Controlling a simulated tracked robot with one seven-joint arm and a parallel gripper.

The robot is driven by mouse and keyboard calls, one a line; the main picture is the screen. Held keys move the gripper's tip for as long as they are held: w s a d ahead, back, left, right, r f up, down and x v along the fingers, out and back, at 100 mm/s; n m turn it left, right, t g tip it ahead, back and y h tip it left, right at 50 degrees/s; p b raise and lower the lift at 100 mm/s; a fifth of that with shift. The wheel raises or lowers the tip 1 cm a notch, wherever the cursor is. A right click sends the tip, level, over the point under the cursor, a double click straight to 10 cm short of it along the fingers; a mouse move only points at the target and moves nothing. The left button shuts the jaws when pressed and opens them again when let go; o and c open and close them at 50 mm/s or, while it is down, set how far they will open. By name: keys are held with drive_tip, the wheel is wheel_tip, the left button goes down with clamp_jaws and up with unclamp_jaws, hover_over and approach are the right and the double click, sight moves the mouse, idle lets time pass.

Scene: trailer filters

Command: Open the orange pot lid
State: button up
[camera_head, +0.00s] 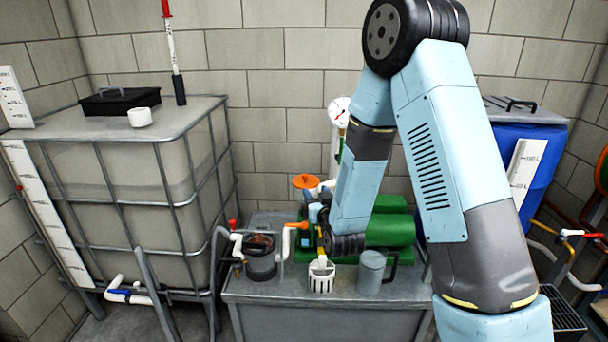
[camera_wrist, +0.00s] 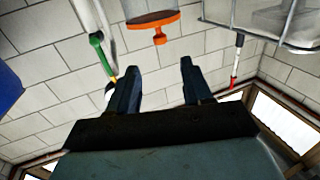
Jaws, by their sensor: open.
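The orange pot lid (camera_head: 305,181) stands above the bench, near the green pump, in the head view. In the wrist view, which appears upside down, the orange lid (camera_wrist: 152,20) is a flat disc with a small knob, seated on a greyish pot (camera_wrist: 150,5) cut by the frame edge. My gripper (camera_wrist: 158,68) is open and empty. The lid lies beyond its two dark fingers, roughly in line with the gap between them, and is not touched. In the head view my wrist is low over the bench, right of the lid; the fingers are hard to make out there.
A metal bench (camera_head: 300,298) holds a black pot (camera_head: 262,262), a white basket (camera_head: 321,277), a grey mug (camera_head: 371,270) and a green pump (camera_head: 388,230). A white-capped pipe (camera_head: 285,240) and a gauge (camera_head: 339,112) stand close. A caged tank (camera_head: 130,190) is left, a blue barrel (camera_head: 545,155) right.

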sight(305, 174)
drive_tip(key=x, duration=1.3)
drive_tip(key=shift+w+a+f, duration=0.1)
drive_tip(key=shift+w, duration=0.25)
drive_tip(key=shift+c, duration=0.4)
clamp_jaws()
